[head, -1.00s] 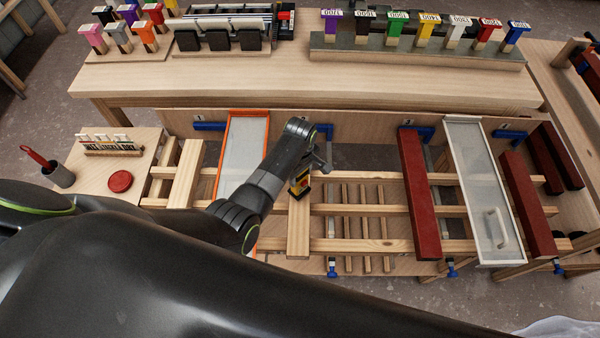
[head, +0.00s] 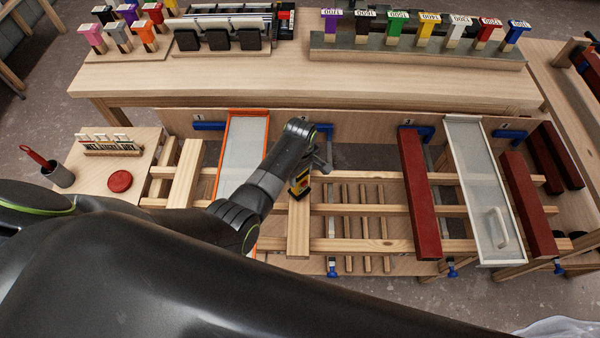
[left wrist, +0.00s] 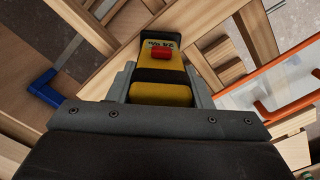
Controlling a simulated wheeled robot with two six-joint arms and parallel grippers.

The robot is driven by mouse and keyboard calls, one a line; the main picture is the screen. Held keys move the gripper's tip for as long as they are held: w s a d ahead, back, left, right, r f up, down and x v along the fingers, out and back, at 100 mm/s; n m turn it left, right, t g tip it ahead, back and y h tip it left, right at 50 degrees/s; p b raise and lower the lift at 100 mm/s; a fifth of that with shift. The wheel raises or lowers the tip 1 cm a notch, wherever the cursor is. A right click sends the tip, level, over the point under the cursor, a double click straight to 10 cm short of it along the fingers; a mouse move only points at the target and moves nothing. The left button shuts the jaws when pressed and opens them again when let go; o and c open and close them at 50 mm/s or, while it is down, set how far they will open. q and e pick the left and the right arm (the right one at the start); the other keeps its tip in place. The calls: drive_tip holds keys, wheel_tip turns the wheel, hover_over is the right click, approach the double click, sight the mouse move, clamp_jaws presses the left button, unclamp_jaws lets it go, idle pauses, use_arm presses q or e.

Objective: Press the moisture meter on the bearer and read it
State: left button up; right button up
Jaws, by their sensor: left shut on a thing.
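The moisture meter (head: 300,188) is yellow and black. My left gripper (head: 301,179) is shut on it, pointing down above the far part of a plain wooden piece (head: 298,232) that lies across the long rails. My right gripper is not in view.
An orange-framed panel (head: 233,160) lies left of the gripper. Red battens (head: 420,205) and a white-framed panel (head: 478,180) lie to the right. A side table (head: 140,185) holds a red disc and a cup. Paint-coloured blocks stand on the back bench (head: 300,85).

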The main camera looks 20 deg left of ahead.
use_arm(q)
drive_tip(key=shift+f, duration=0.3)
idle(1.6)
wheel_tip(320, 180, up, 7)
drive_tip(key=p, duration=0.8)
idle(0.4)
